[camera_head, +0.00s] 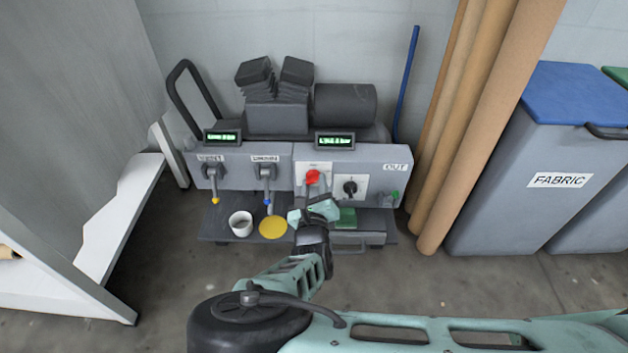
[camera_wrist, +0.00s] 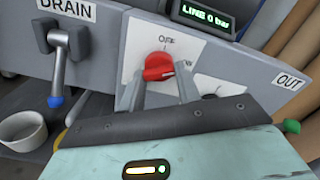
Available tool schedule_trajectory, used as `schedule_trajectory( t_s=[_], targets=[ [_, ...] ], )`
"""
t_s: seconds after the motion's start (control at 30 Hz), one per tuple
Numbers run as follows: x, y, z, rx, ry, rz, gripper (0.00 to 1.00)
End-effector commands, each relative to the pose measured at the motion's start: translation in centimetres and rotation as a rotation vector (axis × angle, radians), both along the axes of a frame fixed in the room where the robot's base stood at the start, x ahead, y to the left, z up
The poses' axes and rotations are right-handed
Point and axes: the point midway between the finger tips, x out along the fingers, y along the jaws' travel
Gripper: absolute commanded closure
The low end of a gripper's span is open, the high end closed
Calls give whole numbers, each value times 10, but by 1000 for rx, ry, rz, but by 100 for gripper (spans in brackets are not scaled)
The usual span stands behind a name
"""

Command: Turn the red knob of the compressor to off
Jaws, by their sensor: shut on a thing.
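The compressor (camera_head: 238,178) is a grey unit with a front panel against the wall. Its red knob (camera_head: 312,177) sits on a white plate left of a black knob (camera_head: 350,187). In the wrist view the red knob (camera_wrist: 158,66) is in the upper middle, with a white mark on its right side. My gripper (camera_head: 313,187) reaches up to the panel. Its two grey fingers (camera_wrist: 160,82) are at either side of the knob's lower part and are shut on it.
Vent and drain levers (camera_head: 266,173) are left of the knob. The display (camera_wrist: 205,15) reads "LINE 0 bar". A white cup (camera_head: 241,224) and yellow disc (camera_head: 273,228) are on the low shelf. Cardboard tubes (camera_head: 470,130) and a fabric bin (camera_head: 540,210) stand right.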

Motion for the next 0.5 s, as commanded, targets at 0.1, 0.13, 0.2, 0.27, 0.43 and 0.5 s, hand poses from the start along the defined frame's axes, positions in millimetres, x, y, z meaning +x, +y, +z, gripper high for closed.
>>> schedule_trajectory(
  t_s=[0.1, 0.13, 0.2, 0.27, 0.43, 0.5],
  targets=[
    [0, -1, 6, -100, 4, -1, 90],
    [0, -1, 6, -127, 6, 0, 90],
    [0, -2, 6, -194, 8, -1, 90],
    [-1, -1, 6, -251, 10, 0, 90],
    [-1, -2, 5, -411, 15, 0, 90],
    [-1, -2, 5, -479, 18, 0, 90]
  ],
)
